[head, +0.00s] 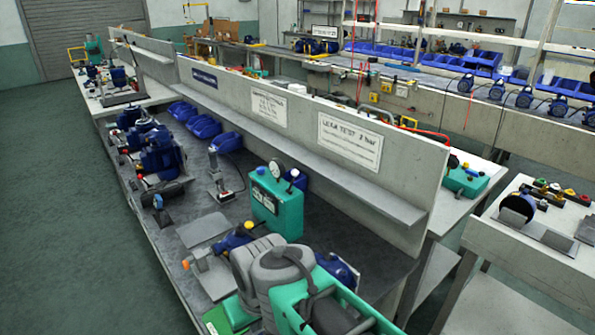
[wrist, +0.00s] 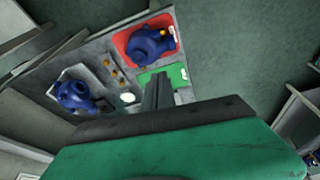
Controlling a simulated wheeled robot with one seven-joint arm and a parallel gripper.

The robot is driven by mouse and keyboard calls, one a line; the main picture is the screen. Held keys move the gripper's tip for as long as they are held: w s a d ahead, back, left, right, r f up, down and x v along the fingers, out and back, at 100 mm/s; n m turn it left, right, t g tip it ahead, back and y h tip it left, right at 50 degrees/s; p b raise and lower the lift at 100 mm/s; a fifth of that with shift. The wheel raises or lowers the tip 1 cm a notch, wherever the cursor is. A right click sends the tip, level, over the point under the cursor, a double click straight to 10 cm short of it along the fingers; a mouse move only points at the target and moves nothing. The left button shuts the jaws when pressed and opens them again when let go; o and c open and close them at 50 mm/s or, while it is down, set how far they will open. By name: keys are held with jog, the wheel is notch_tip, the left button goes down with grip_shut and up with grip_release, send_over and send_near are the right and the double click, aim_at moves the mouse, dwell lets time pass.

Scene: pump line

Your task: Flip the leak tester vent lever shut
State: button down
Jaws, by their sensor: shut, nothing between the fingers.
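The leak tester (head: 277,203) is a teal-green box on the grey bench, below the wall sign reading "LEAK TEST". A round gauge (head: 275,170) stands on its top. Beside the gauge is a small stalk with a white knob (head: 294,173), perhaps the vent lever; its position is too small to read. My gripper (wrist: 158,88) shows in the wrist view as dark fingers, shut and empty, above the bench area with a green mat. In the head view my arm covers the lower middle and hides the gripper. I cannot make out the tester in the wrist view.
A blue pump (wrist: 150,45) sits on a red mat (wrist: 123,40), beside a green mat (wrist: 178,76). Another blue pump (wrist: 75,96) lies left. A shelf (head: 330,175) runs behind.

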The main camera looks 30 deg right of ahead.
jog(key=shift+s, duration=0.15)
jog(key=w+d+m+t+y+b, duration=0.15)
jog(key=w+d+m, duration=0.3)
jog(key=w, duration=0.55)
jog(key=w+d+r+m+t+b, duration=0.1)
jog(key=w+d+m+t+b, duration=0.15)
jog(key=w+d, duration=0.5)
jog(key=w+d+m+t+b, duration=0.1)
jog(key=w+d+m+t, duration=0.25)
jog(key=w, duration=0.75)
jog(key=w+d+r+m+t+h+b, duration=0.1)
jog(key=d+m+t, duration=0.6)
jog(key=d, duration=1.7)
jog(key=m, duration=0.3)
jog(key=shift+w+d+r, duration=0.15)
jog(key=shift+w+d, duration=0.25)
jog(key=shift+h, duration=0.25)
